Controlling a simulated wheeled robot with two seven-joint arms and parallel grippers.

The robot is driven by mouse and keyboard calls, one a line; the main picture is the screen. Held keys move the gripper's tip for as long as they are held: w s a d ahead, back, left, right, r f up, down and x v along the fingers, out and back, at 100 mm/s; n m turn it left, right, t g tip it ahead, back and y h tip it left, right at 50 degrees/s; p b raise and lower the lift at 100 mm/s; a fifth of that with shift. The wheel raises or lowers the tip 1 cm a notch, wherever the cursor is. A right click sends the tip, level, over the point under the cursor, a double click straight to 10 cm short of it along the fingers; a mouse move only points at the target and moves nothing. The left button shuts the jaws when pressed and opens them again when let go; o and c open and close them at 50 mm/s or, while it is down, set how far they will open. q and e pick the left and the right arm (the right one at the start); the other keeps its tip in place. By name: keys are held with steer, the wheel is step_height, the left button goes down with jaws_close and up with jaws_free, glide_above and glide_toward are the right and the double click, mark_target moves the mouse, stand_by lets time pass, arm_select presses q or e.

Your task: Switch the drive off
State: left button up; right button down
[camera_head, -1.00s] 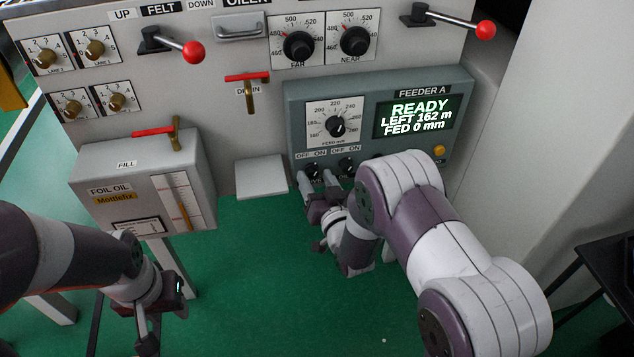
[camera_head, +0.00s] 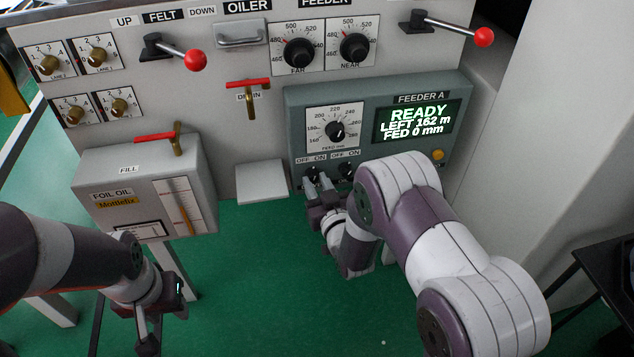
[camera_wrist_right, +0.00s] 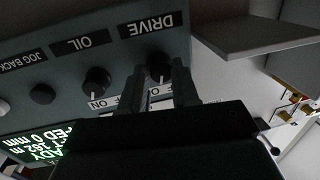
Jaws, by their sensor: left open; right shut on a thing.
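The DRIVE knob (camera_wrist_right: 159,64) is a dark round knob under the OFF and ON labels on the feeder panel (camera_head: 296,118); it is the leftmost lower knob (camera_head: 311,172) in the head view. My right gripper (camera_wrist_right: 160,72) is shut on it, one finger on each side; in the head view the gripper (camera_head: 316,183) reaches up to it from below. A white pointer mark shows on the knob, but its labels are partly hidden, so I cannot tell its setting. My left gripper (camera_head: 148,338) is open and empty, low at the left over the green floor.
The OIL knob (camera_wrist_right: 97,80) is beside the DRIVE knob. The feeder screen (camera_head: 417,119) reads READY, LEFT 162 m, FED 0 mm. A pale ledge (camera_head: 262,182) and the foil oil box (camera_head: 105,176) stand out left of the panel. Green floor is open below.

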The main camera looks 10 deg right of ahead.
steer(key=n+p, duration=0.1)
steer(key=n, duration=0.3)
steer(key=shift+r+h, duration=0.2)
steer(key=shift+h, duration=0.1)
steer(key=n+p, duration=0.1)
steer(key=n, duration=0.3)
steer(key=shift+g+h+p, duration=0.3)
steer(key=shift+g+p, duration=0.05)
steer(key=shift+g, duration=0.05)
steer(key=c, duration=0.8)
jaws_free()
steer(key=shift+c, duration=0.2)
